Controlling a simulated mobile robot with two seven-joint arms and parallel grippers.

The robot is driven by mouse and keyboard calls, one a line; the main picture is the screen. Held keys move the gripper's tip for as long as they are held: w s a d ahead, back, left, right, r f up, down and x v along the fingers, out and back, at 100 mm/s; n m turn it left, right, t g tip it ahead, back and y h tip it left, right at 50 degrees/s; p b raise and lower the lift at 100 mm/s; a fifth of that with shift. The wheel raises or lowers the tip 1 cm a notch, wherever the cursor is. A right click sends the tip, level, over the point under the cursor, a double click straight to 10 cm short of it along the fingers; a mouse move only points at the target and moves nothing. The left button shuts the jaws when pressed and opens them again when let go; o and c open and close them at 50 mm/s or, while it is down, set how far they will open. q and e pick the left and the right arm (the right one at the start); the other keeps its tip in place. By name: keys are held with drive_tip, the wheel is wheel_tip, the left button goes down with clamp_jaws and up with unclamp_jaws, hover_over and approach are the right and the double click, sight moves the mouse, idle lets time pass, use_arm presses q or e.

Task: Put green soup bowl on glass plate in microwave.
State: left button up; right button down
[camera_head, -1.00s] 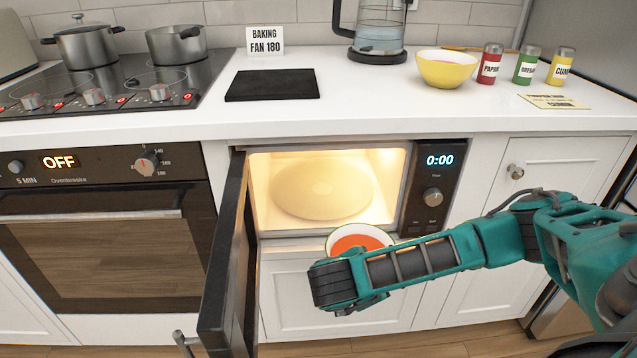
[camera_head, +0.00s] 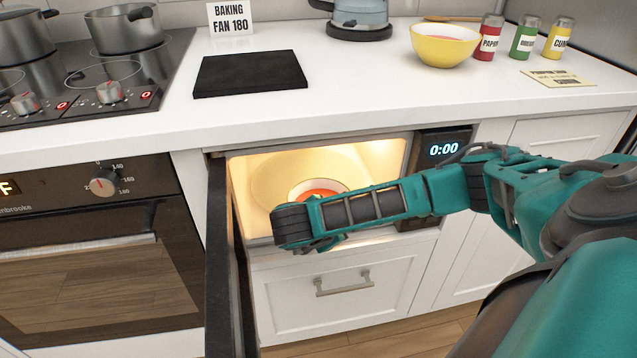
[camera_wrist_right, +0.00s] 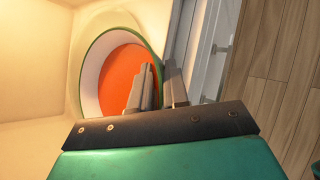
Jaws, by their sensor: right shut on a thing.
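The soup bowl (camera_head: 318,190), with a green outside, pale inside and orange soup, is inside the microwave (camera_head: 385,158) opening near its front, overlapping the round glass plate (camera_head: 268,178) in the head view. I cannot tell whether it touches the plate. In the right wrist view, the bowl (camera_wrist_right: 118,85) is gripped at its rim by my right gripper (camera_wrist_right: 160,84), one finger inside and one outside. My arm hides the gripper's fingertips and part of the bowl in the head view. My left gripper is out of view.
The open microwave door (camera_head: 230,270) stands out to the left of the opening. The counter (camera_head: 345,95) above holds a yellow bowl (camera_head: 440,48), a black board (camera_head: 250,75) and spice jars (camera_head: 525,38). A drawer (camera_head: 345,285) sits below the microwave.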

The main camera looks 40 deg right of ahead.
sight(320, 184)
drive_tip(key=w+d, duration=0.2)
drive_tip(key=w, duration=0.1)
drive_tip(key=w+d+b, duration=0.1)
drive_tip(key=w+d, duration=0.1)
drive_tip(key=w, duration=0.2)
drive_tip(key=w+d, duration=0.2)
drive_tip(key=w, duration=0.2)
drive_tip(key=shift+w+b, duration=0.1)
drive_tip(key=shift+b, duration=0.25)
drive_tip(key=shift+f, duration=0.35)
drive_tip(key=c, duration=1.1)
unclamp_jaws()
drive_tip(key=shift+a+r, duration=0.1)
drive_tip(key=shift+r, duration=0.15)
drive_tip(key=p+v, duration=0.1)
drive_tip(key=v, duration=0.5)
drive_tip(key=shift+s+a+r+p, duration=0.15)
drive_tip(key=shift+s+a+p, duration=0.05)
drive_tip(key=shift+p, duration=0.1)
drive_tip(key=shift+s+a+r, duration=0.1)
drive_tip(key=shift+a+r, duration=0.1)
drive_tip(key=shift+a, duration=0.05)
